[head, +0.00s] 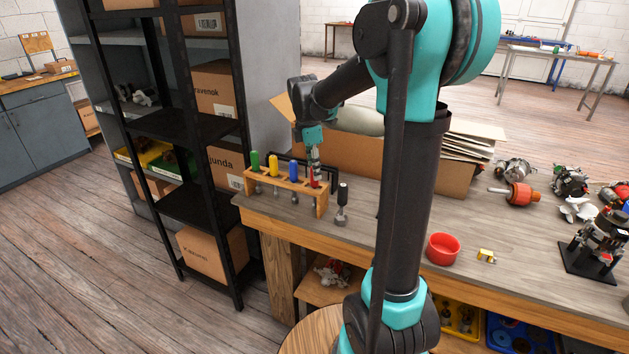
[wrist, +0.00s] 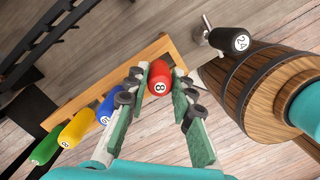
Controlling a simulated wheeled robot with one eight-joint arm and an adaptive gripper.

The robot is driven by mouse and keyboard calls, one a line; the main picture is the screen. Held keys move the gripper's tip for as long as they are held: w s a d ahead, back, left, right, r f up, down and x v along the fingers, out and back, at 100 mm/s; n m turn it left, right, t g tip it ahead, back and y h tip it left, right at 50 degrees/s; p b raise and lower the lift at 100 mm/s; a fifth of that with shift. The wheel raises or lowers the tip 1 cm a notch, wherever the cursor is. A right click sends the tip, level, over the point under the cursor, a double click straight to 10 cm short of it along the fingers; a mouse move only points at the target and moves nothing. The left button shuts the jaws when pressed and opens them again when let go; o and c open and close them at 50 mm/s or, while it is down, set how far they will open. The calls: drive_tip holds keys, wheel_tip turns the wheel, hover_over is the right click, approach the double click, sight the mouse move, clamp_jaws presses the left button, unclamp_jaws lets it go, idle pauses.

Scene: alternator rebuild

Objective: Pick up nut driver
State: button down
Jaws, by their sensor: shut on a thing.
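A wooden rack (head: 322,206) stands at the left end of the bench, and its top bar (wrist: 95,88) crosses the wrist view. A red nut driver (wrist: 160,77) marked 8 is at the rack's right end; it also shows in the head view (head: 314,181). My gripper (wrist: 160,88) is shut on its handle from above, one finger on each side. Green (head: 255,160), yellow (head: 273,166) and blue (head: 294,170) nut drivers stand in the rack to the left. Whether the red driver's shaft is still in its slot is hard to tell.
A black-handled driver (head: 343,193) marked 24 in the wrist view stands right of the rack. An open cardboard box (head: 350,158) is behind. A red bowl (head: 443,248), a yellow part (head: 486,256) and alternator parts lie rightward. A black shelf (head: 205,150) stands left.

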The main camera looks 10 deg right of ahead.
wheel_tip(320, 180, up, 20)
idle(0.9)
drive_tip(key=c, duration=2)
unclamp_jaws()
drive_tip(key=shift+c, duration=0.2)
clamp_jaws()
